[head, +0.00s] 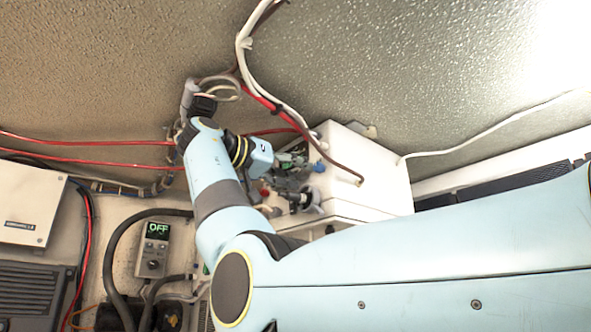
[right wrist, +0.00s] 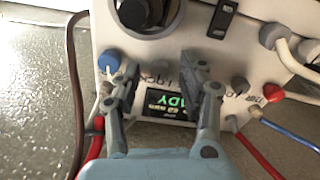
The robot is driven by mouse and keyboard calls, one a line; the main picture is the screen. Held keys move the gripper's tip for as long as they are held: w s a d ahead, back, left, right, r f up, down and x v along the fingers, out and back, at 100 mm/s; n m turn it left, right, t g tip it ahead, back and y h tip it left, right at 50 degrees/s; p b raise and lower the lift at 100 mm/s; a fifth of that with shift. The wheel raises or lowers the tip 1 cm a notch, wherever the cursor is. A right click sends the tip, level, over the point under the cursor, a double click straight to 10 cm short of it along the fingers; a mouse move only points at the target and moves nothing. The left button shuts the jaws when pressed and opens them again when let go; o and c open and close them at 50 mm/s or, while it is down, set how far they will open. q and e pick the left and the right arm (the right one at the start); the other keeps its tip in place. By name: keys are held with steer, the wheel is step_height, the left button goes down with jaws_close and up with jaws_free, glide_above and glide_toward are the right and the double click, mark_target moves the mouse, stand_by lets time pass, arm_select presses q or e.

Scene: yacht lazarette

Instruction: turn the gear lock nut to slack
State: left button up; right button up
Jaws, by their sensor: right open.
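My right gripper (head: 300,165) is at the panel face of the white box (head: 375,165) in the head view. In the right wrist view the right gripper (right wrist: 160,70) is open, with nothing between its fingers, in front of that panel. A large dark round fitting with a pale collar (right wrist: 145,14) sits at the top of the panel, beyond the fingertips. A dark knob on a round collar (head: 305,199) also shows in the head view. I cannot tell for sure which fitting is the gear lock nut. My left gripper is not in view.
A small display (right wrist: 172,105) with green text sits between the fingers. A blue-capped fitting (right wrist: 109,62) and a red connector (right wrist: 272,92) flank them. White and red cables (head: 262,92) hang near my arm. A grey controller (head: 152,248) reads OFF.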

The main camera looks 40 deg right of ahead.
jaws_close()
stand_by(0.3)
stand_by(0.3)
steer(key=n+p, duration=0.1)
steer(key=n, duration=0.4)
steer(key=shift+n+p, duration=0.4)
steer(key=n+p, duration=0.1)
steer(key=n, duration=0.4)
steer(key=shift+p, duration=0.3)
steer(key=n+p, duration=0.2)
steer(key=n, duration=0.3)
steer(key=shift+n, duration=0.4)
steer(key=shift+f+n+p, duration=0.1)
steer(key=shift+n+p, duration=0.8)
steer(key=shift+n, duration=1)
steer(key=shift+f, duration=0.1)
